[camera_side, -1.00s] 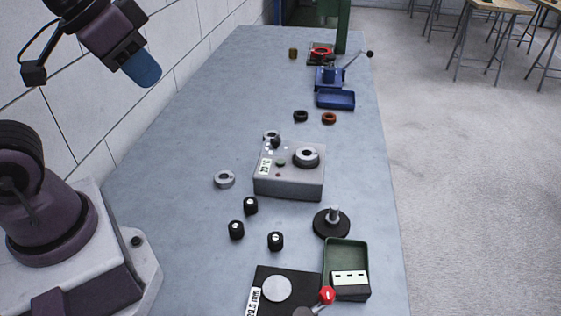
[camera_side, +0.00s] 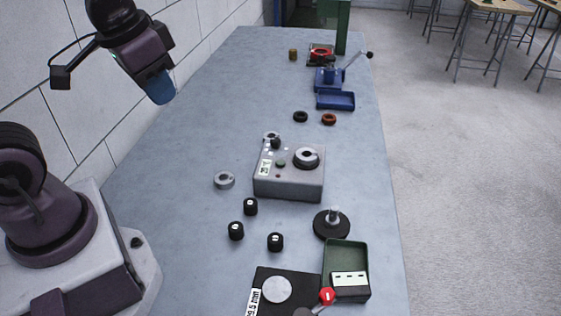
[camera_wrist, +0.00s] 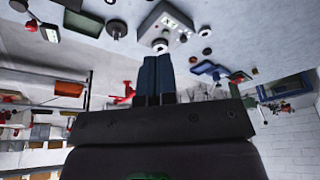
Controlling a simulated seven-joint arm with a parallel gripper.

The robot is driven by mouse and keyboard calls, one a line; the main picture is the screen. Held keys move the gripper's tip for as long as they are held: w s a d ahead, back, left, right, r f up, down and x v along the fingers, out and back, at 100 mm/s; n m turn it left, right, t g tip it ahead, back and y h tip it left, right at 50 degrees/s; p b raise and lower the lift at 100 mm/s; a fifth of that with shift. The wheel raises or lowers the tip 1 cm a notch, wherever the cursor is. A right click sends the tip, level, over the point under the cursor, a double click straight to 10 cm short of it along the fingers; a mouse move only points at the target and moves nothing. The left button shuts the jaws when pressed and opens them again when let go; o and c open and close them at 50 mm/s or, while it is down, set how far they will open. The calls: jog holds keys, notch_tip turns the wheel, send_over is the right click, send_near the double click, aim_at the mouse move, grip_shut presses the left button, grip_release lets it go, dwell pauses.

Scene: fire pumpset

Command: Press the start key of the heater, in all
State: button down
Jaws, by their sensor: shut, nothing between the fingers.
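The heater (camera_side: 289,183) is a grey box in the middle of the bench in the side view. A label with dark marks, a green key (camera_side: 281,163) and a small red spot show on its top. A metal ring (camera_side: 307,155) sits on a dark round seat at its right. The heater also shows in the wrist view (camera_wrist: 165,27), past the fingertips. My gripper (camera_side: 161,88), with blue fingers, is high at the upper left, well apart from the heater. In the wrist view my fingers (camera_wrist: 157,62) lie side by side, shut and empty.
A loose grey ring (camera_side: 224,180) and several black knurled parts (camera_side: 236,231) lie left of and in front of the heater. A black post base (camera_side: 332,224) and a green tray (camera_side: 346,254) stand at the front right. A blue press (camera_side: 328,79) stands farther back.

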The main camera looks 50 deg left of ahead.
jog(key=w+a+f+n, duration=0.2)
jog(key=w+f, duration=0.5)
jog(key=n+t+h, duration=0.1)
jog(key=n+t, duration=0.5)
send_over(278, 161)
notch_tip(278, 161, down, 7)
jog(key=shift+w+r, duration=0.1)
jog(key=shift+r, duration=0.05)
jog(key=shift+f, duration=4.4)
jog(key=shift+f, duration=0.45)
